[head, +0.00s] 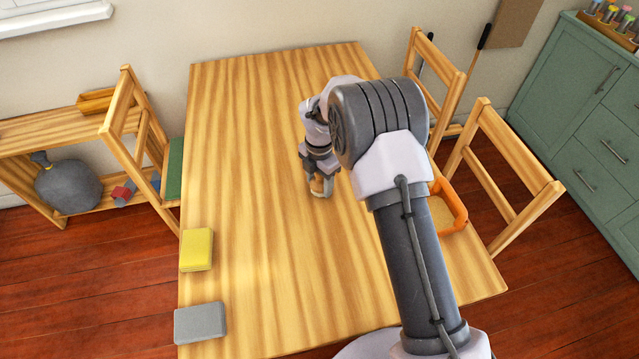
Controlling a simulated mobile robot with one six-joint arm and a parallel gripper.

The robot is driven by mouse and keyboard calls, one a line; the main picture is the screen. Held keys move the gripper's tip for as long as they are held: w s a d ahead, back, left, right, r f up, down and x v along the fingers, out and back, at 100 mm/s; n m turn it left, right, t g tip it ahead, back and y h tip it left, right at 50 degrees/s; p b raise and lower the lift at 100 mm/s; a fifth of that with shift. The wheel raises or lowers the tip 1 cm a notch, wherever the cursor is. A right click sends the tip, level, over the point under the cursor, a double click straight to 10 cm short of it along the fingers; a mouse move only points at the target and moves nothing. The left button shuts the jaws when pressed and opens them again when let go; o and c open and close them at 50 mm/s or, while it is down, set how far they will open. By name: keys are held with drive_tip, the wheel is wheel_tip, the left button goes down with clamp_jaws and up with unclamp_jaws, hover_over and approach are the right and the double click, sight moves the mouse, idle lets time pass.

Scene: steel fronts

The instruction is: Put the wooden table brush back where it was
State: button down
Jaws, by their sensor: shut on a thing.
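My gripper (321,181) is above the middle of the wooden table (257,150), pointing down. It is shut on a small light-brown thing with a pale lower edge, which looks like the wooden table brush (319,189). My gripper's fingers cover much of the brush. The brush is at or just above the tabletop; I cannot tell whether it touches. My arm hides part of the table to the right of the gripper.
A yellow block (196,250) and a grey block (200,323) lie along the table's left edge. An orange-rimmed tray (456,208) is at the right edge, partly behind my arm. Chairs (510,165) stand close on the right and left (128,118). The table's left half is mostly clear.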

drive_tip(key=shift+f, duration=0.15)
drive_tip(key=c, duration=0.6)
unclamp_jaws()
